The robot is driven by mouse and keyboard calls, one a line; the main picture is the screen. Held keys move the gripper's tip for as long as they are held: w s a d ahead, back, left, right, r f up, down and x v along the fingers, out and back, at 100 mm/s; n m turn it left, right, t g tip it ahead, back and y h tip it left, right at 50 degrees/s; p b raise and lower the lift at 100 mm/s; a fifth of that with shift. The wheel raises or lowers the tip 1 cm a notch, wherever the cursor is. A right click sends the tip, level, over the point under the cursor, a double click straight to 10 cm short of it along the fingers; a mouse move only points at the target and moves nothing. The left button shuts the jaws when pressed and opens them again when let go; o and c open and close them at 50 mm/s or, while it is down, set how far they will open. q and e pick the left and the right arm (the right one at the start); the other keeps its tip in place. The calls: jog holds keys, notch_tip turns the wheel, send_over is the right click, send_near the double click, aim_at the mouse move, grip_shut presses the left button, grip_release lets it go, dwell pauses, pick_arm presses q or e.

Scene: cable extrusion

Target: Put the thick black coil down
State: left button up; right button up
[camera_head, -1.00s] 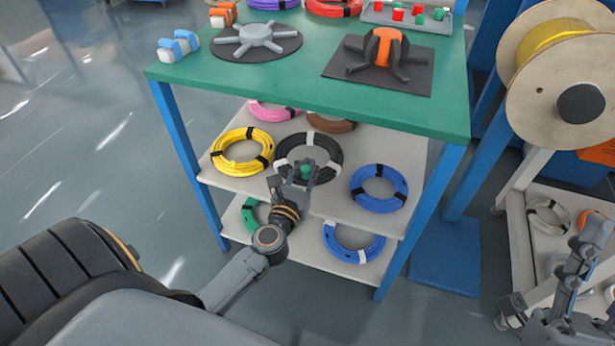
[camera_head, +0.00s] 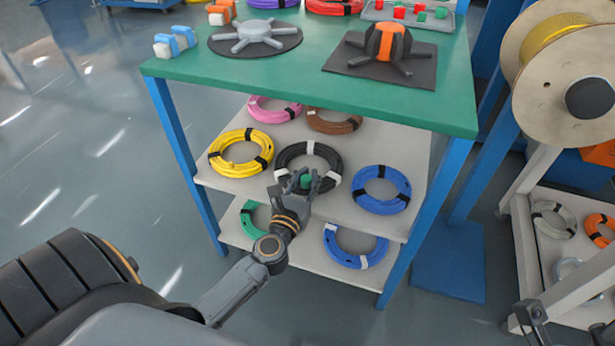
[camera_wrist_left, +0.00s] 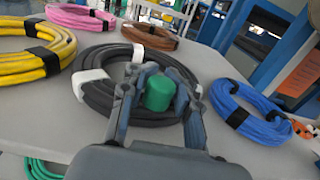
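The thick black coil (camera_head: 285,160) with white bands lies flat on the upper shelf, between the yellow and blue coils. It also shows in the left wrist view (camera_wrist_left: 100,98). My left gripper (camera_head: 302,181) is over the coil's near side and partly hides it. Its fingers, seen in the left wrist view (camera_wrist_left: 160,92), are spread apart, with no strand of the coil visibly clamped. A green cylindrical piece (camera_wrist_left: 160,93) sits between the fingers; I cannot tell whether they touch it. Only a small part of my right gripper (camera_head: 531,313) shows at the lower right edge.
Yellow (camera_head: 221,166), pink (camera_head: 262,113), brown (camera_head: 332,127) and blue (camera_head: 380,206) coils surround the black one on the shelf (camera_head: 345,212). The green tabletop (camera_head: 300,82) overhangs them. A blue table leg (camera_head: 425,220) stands at right. Green and blue coils lie on the lower shelf.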

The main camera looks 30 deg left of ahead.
pick_arm(q)
jog(key=shift+o, duration=1.3)
